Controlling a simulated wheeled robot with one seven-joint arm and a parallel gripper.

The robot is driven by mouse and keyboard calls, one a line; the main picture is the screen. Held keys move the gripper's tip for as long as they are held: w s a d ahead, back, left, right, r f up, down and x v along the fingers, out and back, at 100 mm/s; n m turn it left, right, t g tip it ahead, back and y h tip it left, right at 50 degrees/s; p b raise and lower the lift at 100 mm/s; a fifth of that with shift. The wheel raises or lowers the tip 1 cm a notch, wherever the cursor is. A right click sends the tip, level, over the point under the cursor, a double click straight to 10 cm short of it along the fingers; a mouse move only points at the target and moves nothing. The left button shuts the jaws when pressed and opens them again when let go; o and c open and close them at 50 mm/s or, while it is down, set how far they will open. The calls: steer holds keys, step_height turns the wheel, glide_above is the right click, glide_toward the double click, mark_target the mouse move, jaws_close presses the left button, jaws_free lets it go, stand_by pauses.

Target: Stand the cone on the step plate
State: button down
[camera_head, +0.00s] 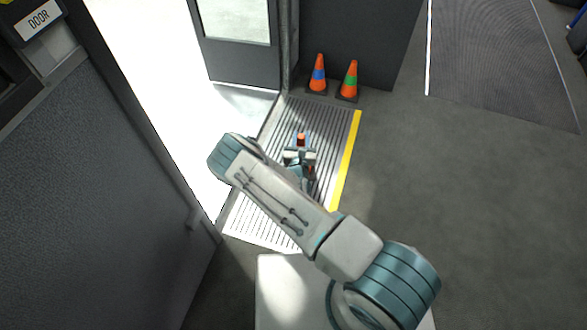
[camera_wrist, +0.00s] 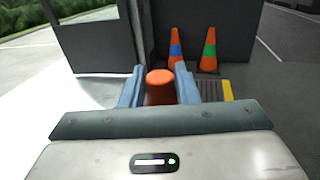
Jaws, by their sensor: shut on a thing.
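The step plate (camera_head: 345,131) is a ribbed grey metal panel with a yellow right edge, set in the floor by the open doorway. My gripper (camera_head: 300,150) is over its middle in the head view. In the wrist view my gripper (camera_wrist: 159,88) has its two blue fingers shut on an orange cone (camera_wrist: 160,80), one finger on each side. In the head view only the orange tip of the held cone (camera_head: 301,137) shows clearly. The cone looks upright. My arm hides its base, so I cannot tell whether it touches the plate.
Beyond the plate stand a cone with a blue band (camera_head: 318,75) and a cone with a green band (camera_head: 349,81), beside a dark panel (camera_head: 362,40). A dark door (camera_head: 240,60) stands at the back left. Grey floor (camera_head: 470,190) to the right is clear.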

steer(key=s+a+f+b, duration=0.5)
steer(key=s+f, duration=0.3)
steer(key=f, duration=0.2)
steer(key=shift+s+a+f+b, duration=0.15)
steer(key=shift+s+a+b, duration=0.15)
steer(key=shift+a, duration=0.35)
steer(key=shift+f, duration=0.1)
steer(key=c, duration=1.5)
jaws_free()
steer(key=shift+f, duration=0.15)
steer(key=shift+c, duration=0.2)
steer(key=o, duration=0.4)
